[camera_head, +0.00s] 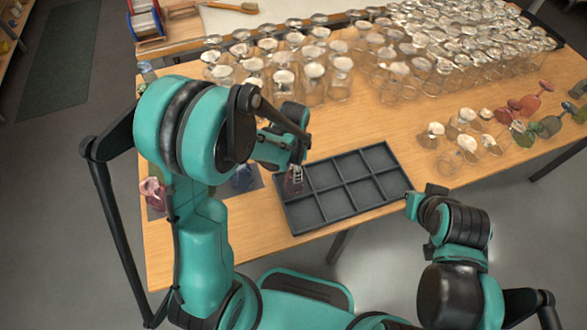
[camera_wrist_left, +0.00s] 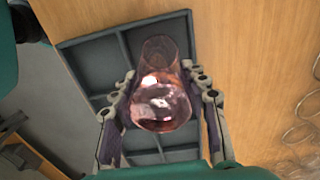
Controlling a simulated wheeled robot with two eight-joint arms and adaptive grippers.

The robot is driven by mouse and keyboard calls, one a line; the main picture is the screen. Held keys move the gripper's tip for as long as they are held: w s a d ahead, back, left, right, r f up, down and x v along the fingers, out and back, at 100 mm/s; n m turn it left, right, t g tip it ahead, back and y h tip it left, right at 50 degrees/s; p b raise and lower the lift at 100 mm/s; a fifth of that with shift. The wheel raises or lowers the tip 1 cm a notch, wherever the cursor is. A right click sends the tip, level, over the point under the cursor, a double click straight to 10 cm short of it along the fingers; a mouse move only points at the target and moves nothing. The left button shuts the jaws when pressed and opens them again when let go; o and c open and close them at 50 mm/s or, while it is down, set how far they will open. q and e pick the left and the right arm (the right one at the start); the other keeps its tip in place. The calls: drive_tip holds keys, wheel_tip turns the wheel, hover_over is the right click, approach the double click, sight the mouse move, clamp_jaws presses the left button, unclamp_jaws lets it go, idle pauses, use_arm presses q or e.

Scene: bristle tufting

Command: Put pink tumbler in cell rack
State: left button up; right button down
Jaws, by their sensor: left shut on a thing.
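The pink tumbler (camera_head: 293,184) is translucent and held in my left gripper (camera_head: 297,170). In the left wrist view the tumbler (camera_wrist_left: 160,100) sits between the two fingers of the left gripper (camera_wrist_left: 161,84), which are shut on it. The dark cell rack (camera_head: 365,193) lies on the table, divided into several square cells that look empty. The tumbler appears over the rack's left end in the head view; whether it touches the rack cannot be told. The rack (camera_wrist_left: 95,65) is partly hidden behind the tumbler in the wrist view. My right gripper (camera_head: 413,203) is beside the rack's right front corner, its jaws unclear.
Many clear glasses (camera_head: 400,70) crowd the table's back. Several more (camera_head: 460,143) stand right of the rack, near colored glassware (camera_head: 540,115). A pink glass item (camera_head: 152,192) and a blue item (camera_head: 243,177) are left of the rack. Bare wood surrounds the rack's right end.

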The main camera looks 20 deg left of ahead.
use_arm(q)
drive_tip(key=shift+f, duration=0.15)
drive_tip(key=o, duration=1.4)
